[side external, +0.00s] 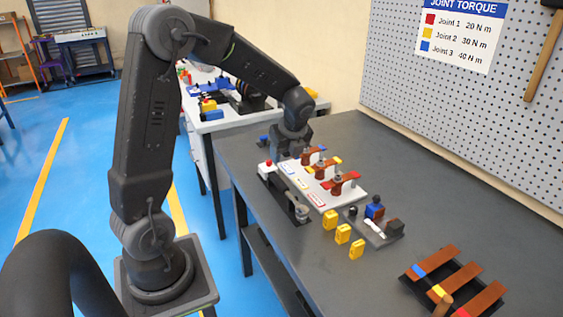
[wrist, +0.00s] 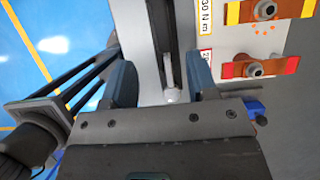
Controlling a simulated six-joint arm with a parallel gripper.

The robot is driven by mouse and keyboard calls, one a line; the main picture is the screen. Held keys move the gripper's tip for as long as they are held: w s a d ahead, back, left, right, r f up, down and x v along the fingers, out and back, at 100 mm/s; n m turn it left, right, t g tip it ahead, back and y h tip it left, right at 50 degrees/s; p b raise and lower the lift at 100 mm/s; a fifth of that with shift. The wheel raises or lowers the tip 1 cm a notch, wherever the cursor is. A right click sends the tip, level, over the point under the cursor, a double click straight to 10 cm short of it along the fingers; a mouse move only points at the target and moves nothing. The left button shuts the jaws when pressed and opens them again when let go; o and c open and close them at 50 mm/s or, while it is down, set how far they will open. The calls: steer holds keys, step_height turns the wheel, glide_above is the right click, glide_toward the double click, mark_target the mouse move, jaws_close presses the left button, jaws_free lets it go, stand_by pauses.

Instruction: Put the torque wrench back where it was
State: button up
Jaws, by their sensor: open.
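A long dark holder (side external: 286,190) lies along the left side of the white board, with a red knob at its far end and a round metal piece (side external: 301,211) at its near end. I cannot tell for sure which part is the torque wrench. In the wrist view, a slim grey shaft with a pale rounded end (wrist: 172,95) lies in line with a dark channel (wrist: 164,30), between my fingers. My gripper (wrist: 161,82) is open, a finger on either side with gaps. In the side view my gripper (side external: 290,142) is over the board's far end, its fingertips partly hidden.
The white board (side external: 318,195) carries several coloured copper bars with bolts. A dark rack (side external: 465,275) with copper strips is at the near right. Bench between board and pegboard is clear.

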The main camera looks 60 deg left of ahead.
steer(key=s+d+r+n+t+h, duration=0.2)
steer(key=s+d+r+n, duration=0.3)
steer(key=s+d+n, duration=0.3)
steer(key=s+d+r+n+t+h, duration=0.2)
steer(key=s+d+r+n, duration=0.3)
steer(key=d, duration=0.8)
steer(key=s+n+t, duration=0.1)
steer(key=s+n, duration=0.2)
steer(key=n, duration=0.2)
steer(key=shift+r+t+h, duration=0.25)
steer(key=shift+t+h, duration=0.05)
steer(key=shift+c, duration=0.4)
